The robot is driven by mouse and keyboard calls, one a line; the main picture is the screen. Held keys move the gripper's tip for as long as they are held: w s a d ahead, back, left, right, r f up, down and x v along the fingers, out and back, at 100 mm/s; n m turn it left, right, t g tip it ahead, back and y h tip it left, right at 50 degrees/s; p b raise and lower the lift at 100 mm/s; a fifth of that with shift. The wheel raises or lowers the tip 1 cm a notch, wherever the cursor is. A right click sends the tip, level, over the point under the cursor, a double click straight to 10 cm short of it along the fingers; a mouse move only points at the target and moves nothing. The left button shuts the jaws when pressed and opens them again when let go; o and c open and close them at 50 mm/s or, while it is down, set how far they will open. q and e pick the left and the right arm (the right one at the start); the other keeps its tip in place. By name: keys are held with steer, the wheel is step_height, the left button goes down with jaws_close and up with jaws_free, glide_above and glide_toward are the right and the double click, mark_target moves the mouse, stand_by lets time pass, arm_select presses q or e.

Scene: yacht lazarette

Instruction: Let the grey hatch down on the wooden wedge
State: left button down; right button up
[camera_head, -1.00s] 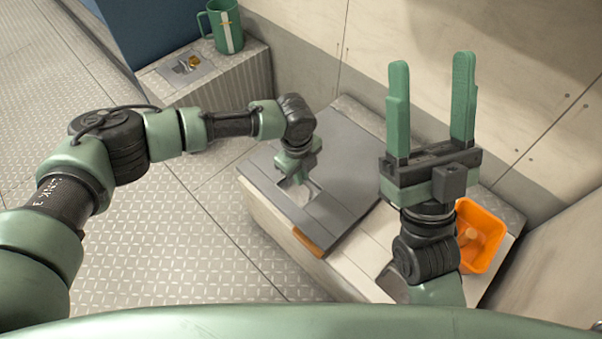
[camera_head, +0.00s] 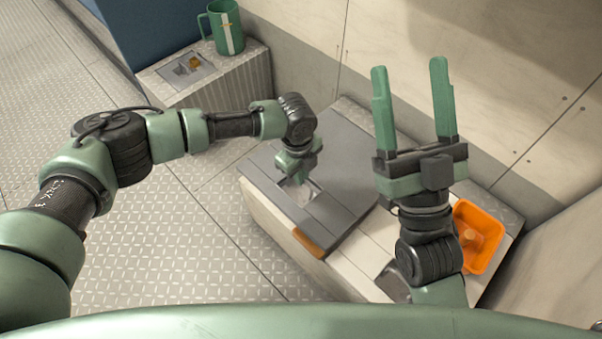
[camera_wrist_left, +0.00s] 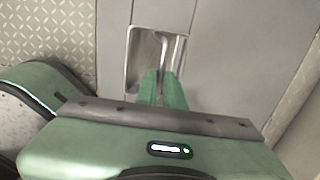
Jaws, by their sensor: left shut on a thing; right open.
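The grey hatch (camera_head: 345,205) lies over the top of the pale locker, looking nearly flat. An orange-brown wooden wedge (camera_head: 308,243) sits at its near edge, partly under it; I cannot tell whether they touch. My left gripper (camera_head: 297,178) is at the recess in the hatch. In the left wrist view its fingers (camera_wrist_left: 162,88) are close together, shut on the handle (camera_wrist_left: 160,62) in that recess; the fingers hide part of the handle. My right gripper (camera_head: 409,68) is open and empty, pointing up, in front of the locker's right part.
An orange tray (camera_head: 497,225) with a small tan object inside stands on the locker to the right. A green mug (camera_head: 225,28) stands on a ribbed box (camera_head: 235,85) at the back left. A wall (camera_head: 420,60) rises behind. The patterned floor (camera_head: 190,250) at left is clear.

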arm_select(q)
steer(key=shift+w+d+r+p, duration=0.2)
steer(key=shift+r+p, duration=0.15)
steer(key=shift+r, duration=0.15)
steer(key=shift+w+d+r+p, duration=0.1)
steer(key=shift+w+r+p, duration=0.05)
steer(key=shift+r+p, duration=0.3)
arm_select(e)
steer(key=w+f+g+h, duration=0.1)
steer(key=w+f+g, duration=0.3)
steer(key=f, duration=0.2)
steer(key=shift+w+a+f+g+h, duration=0.2)
steer(key=shift+f+g+h, duration=0.05)
steer(key=shift+g+h, duration=0.05)
